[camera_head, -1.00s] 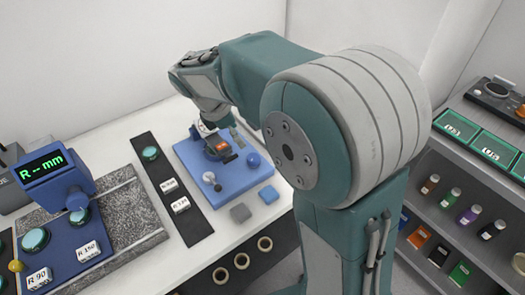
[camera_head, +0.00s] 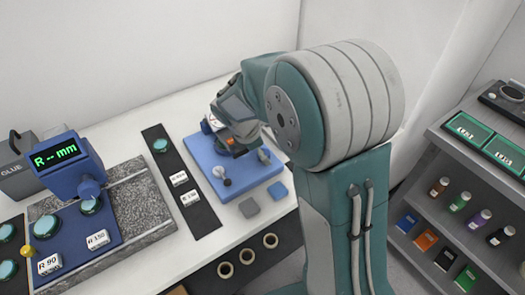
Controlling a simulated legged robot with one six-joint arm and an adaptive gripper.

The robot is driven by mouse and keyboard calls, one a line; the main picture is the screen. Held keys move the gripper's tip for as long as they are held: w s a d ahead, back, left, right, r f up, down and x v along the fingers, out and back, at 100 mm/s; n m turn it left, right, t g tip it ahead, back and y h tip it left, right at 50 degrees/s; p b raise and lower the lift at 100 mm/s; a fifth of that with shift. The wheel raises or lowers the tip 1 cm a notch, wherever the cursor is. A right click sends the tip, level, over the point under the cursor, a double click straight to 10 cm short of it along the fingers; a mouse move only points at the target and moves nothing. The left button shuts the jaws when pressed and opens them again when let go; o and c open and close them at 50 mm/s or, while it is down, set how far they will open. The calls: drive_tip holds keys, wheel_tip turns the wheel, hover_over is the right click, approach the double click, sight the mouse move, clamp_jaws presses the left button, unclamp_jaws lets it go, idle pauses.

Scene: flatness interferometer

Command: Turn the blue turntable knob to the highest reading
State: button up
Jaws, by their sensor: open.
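A blue plate (camera_head: 256,174) on the white table carries a small device with an orange display (camera_head: 230,141). A round blue knob (camera_head: 264,156) is at the plate's right side, partly beside my wrist; I take it as the turntable knob. A white-and-black knob (camera_head: 219,172) stands at the plate's front left. My gripper (camera_head: 244,138) is above the back of the plate, close behind and left of the blue knob. It is open, and its fingertips are mostly hidden by my arm. I cannot tell whether it touches the device. The orange display is too small to read.
Further left is a blue gauge (camera_head: 65,165) showing "R--mm" on a granite slab (camera_head: 141,205). Shelves (camera_head: 432,205) stand at right.

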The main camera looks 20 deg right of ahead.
drive_tip(key=shift+a, duration=0.1)
drive_tip(key=c, duration=1.2)
drive_tip(key=shift+o, duration=0.2)
drive_tip(key=shift+m, duration=0.3)
drive_tip(key=m+g, duration=0.2)
drive_tip(key=m, duration=0.3)
drive_tip(key=shift+d, duration=0.2)
drive_tip(key=m+g+y, duration=0.1)
drive_tip(key=m, duration=0.2)
drive_tip(key=m+g, duration=0.1)
drive_tip(key=m, duration=0.2)
drive_tip(key=shift+w+y, duration=0.1)
drive_tip(key=shift+y, duration=0.3)
drive_tip(key=shift+f+m, duration=0.1)
drive_tip(key=shift+m, duration=0.2)
drive_tip(key=o, duration=1.2)
drive_tip(key=shift+d, duration=0.1)
drive_tip(key=shift+c, duration=0.2)
